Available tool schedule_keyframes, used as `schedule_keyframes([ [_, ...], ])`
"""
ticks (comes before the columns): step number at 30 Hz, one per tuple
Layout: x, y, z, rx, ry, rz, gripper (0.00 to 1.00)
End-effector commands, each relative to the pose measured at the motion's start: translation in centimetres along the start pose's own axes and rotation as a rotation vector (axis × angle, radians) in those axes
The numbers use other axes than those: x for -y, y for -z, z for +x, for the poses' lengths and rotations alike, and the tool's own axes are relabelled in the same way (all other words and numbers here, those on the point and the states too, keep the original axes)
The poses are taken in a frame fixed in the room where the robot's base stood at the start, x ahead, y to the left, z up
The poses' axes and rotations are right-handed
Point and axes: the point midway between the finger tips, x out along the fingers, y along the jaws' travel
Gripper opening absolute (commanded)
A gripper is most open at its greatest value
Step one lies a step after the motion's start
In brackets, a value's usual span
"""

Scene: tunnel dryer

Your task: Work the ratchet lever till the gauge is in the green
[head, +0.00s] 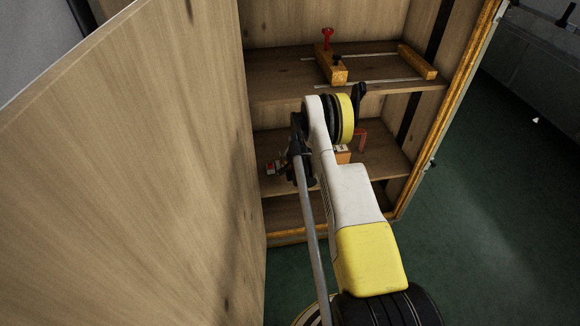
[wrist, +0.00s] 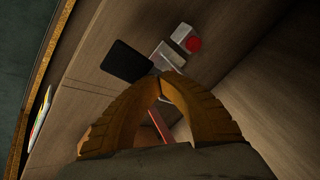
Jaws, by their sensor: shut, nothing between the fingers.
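In the wrist view my gripper (wrist: 161,80) is shut, its two orange fingers meeting at the tips with nothing between them. A red bar (wrist: 158,126) shows through the gap behind the fingers; it may be the lever, but I cannot tell. Beyond the tips are a flat black piece (wrist: 126,60) and a grey metal piece (wrist: 167,55). A coloured strip (wrist: 41,116) at the left edge, seen very obliquely, may be the gauge; no reading shows. In the head view my arm hides my gripper and much of the lower shelf. A red upright piece (head: 361,138) shows beside the arm.
A wooden cabinet has an upper shelf (head: 280,78) with an orange block (head: 331,68), a red knob (head: 327,35) and an orange bar (head: 417,61). A large wooden panel (head: 130,160) stands close at left.

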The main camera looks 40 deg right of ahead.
Motion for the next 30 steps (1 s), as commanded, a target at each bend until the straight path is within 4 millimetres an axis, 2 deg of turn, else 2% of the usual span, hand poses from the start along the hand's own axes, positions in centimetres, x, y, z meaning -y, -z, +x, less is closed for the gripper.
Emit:
schedule_keyframes([
  [18, -0.38, -0.6, 0.64, 0.006, -0.002, 0.0, 0.0],
  [30, -0.17, -0.31, 0.32, 0.003, -0.001, 0.0, 0.0],
])
